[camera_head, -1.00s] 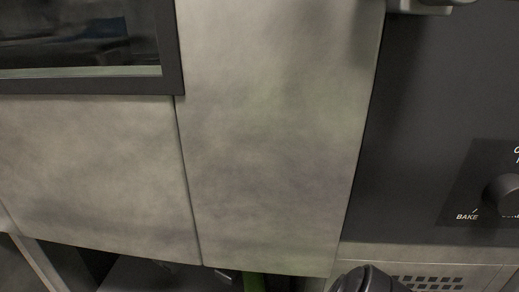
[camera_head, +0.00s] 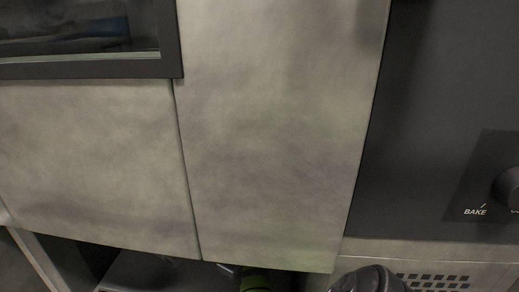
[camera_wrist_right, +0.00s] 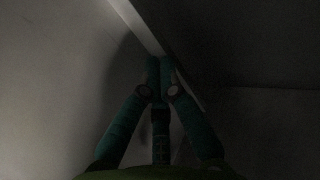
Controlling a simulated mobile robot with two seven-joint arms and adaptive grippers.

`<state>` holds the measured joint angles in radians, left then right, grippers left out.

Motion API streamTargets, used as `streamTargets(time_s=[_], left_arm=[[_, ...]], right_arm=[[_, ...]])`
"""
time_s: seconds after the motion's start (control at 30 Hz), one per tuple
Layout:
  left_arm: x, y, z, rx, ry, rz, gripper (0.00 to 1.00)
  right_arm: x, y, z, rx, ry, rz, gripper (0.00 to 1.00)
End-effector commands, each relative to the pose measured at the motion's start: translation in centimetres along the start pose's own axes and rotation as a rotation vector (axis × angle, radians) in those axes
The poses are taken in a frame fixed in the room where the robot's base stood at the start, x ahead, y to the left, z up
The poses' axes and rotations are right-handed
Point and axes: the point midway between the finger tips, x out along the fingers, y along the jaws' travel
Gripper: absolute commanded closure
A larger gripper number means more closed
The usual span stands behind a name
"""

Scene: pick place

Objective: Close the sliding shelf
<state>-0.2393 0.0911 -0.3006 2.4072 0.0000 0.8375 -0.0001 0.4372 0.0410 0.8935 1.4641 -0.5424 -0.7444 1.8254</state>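A grey flat surface (camera_head: 145,273), possibly the sliding shelf, shows in the dark opening under the cabinet panels at the lower left of the head view. Most of it is hidden, and I cannot tell how far out it is. In the right wrist view my right gripper (camera_wrist_right: 160,64) has its two teal fingers drawn together, tips touching, with nothing visible between them. The tips are at or very near a pale edge strip (camera_wrist_right: 137,24) between a light panel and a dark surface. I cannot tell whether they touch it. My left gripper is not in view.
Two mottled grey panels (camera_head: 270,130) fill the middle of the head view. A dark-framed window (camera_head: 85,68) is at upper left. A dark appliance with a knob (camera_head: 509,188) marked BAKE stands at right, above a perforated grille (camera_head: 435,282).

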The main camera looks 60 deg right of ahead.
Motion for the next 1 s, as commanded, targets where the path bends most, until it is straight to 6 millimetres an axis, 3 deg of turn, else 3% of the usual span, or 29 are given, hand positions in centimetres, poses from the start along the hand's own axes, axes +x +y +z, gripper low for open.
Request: streamTargets(time_s=[0.37, 0.8, 1.0], left_arm=[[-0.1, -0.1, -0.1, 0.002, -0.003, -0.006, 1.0], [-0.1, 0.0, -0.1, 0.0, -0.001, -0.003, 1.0], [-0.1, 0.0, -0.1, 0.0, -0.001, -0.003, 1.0]], right_arm=[[-0.4, -0.3, 0.0, 0.001, -0.001, -0.008, 1.0], [-6.2, -0.1, 0.0, 0.003, -0.001, -0.003, 1.0], [-7.6, 0.0, 0.0, 0.001, 0.0, -0.001, 1.0]])
